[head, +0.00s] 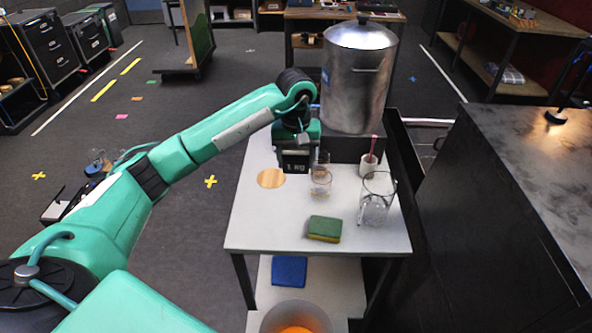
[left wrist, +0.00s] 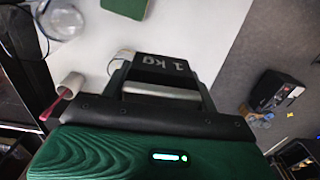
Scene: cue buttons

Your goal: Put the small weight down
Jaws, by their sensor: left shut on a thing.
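The gripper is shut on the weight. In the left wrist view the weight (left wrist: 165,68) sits between the two fingers of the gripper (left wrist: 163,88). Whether its underside touches the table I cannot tell. A round wooden disc (head: 271,178) lies on the table just left of and nearer than the weight. My right gripper is not in view.
Clear glasses (head: 320,181) stand close right of the weight. A glass jug (head: 376,200), a white cup (head: 369,165) with a red stick and a green sponge (head: 324,228) are further right or nearer. A large metal pot (head: 357,85) stands behind. The table's near left is clear.

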